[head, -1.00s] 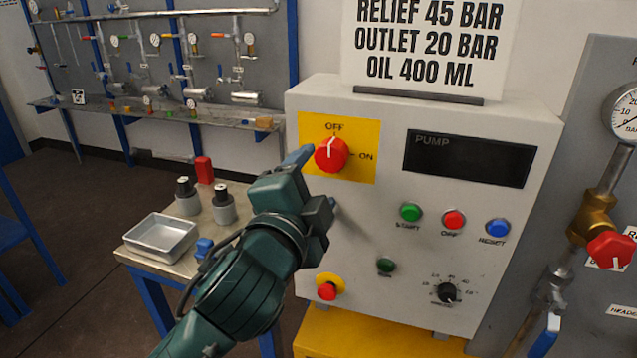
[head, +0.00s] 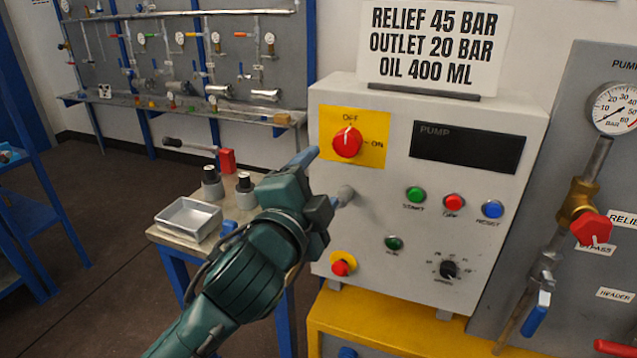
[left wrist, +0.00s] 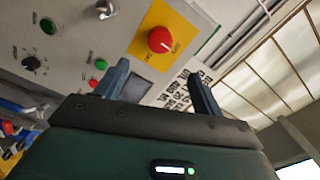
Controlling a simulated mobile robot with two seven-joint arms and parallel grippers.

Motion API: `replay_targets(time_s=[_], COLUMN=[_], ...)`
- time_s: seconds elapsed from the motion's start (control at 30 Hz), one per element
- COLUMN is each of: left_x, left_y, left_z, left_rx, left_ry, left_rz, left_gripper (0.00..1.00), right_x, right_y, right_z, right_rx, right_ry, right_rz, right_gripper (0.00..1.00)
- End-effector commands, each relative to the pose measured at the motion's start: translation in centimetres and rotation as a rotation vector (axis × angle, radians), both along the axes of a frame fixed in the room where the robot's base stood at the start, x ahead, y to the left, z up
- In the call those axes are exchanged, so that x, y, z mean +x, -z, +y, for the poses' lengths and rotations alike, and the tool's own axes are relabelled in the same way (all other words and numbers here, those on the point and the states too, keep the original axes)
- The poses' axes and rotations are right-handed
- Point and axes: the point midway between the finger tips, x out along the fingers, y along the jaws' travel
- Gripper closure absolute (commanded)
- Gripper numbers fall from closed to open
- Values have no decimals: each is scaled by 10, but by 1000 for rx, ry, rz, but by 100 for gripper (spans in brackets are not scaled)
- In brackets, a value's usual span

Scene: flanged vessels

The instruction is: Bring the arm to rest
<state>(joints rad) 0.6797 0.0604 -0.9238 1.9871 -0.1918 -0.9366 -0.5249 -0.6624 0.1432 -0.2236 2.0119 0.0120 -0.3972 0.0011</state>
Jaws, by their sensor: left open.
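My left gripper (head: 322,178) is in front of the left part of the pump control box (head: 375,220), just left of and below the red OFF/ON knob (head: 347,142) on its yellow plate. It is apart from the knob, whose white mark points up toward OFF. In the left wrist view the two fingers of the left gripper (left wrist: 158,85) stand spread, with nothing between them. The red knob (left wrist: 160,40) shows there beyond the fingertips. The pump display (head: 467,148) is dark. My right gripper is not in view.
A small table (head: 180,246) at left holds a metal tray (head: 188,219), two black-capped grey pieces and a red-ended tool. Green, red and blue buttons are on the box. A gauge (head: 612,108) and a red-handled valve (head: 590,228) stand at right. Open floor lies at left.

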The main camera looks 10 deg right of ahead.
Motion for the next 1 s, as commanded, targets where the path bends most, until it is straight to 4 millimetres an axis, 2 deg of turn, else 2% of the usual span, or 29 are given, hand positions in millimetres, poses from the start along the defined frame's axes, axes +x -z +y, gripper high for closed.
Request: replay_targets(time_s=[0.17,0.27,0.37,0.47,0.53,0.67,0.7,0.8,1.0], left_x=[0,1,1,-7,-19,-59,-74,-113,-183], left_y=[2,15,48,97,135,202,220,256,298], left_z=[1,13,40,82,114,173,191,227,279], left_rx=[-4,-37,-114,-219,-289,-399,-427,-478,-529], left_ry=[-4,-28,-96,-205,-298,-491,-552,-694,-923], left_rz=[8,75,232,447,602,871,945,1097,1297], left_gripper=[32,32,32,32,32,32,32,32,32], right_x=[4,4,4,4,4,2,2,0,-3], right_y=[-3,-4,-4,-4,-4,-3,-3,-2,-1], right_z=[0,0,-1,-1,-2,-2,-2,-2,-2], right_rx=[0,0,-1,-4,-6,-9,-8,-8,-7], right_ry=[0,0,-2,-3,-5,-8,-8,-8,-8], right_rz=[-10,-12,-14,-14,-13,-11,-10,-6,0], right_gripper=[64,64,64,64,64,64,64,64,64])
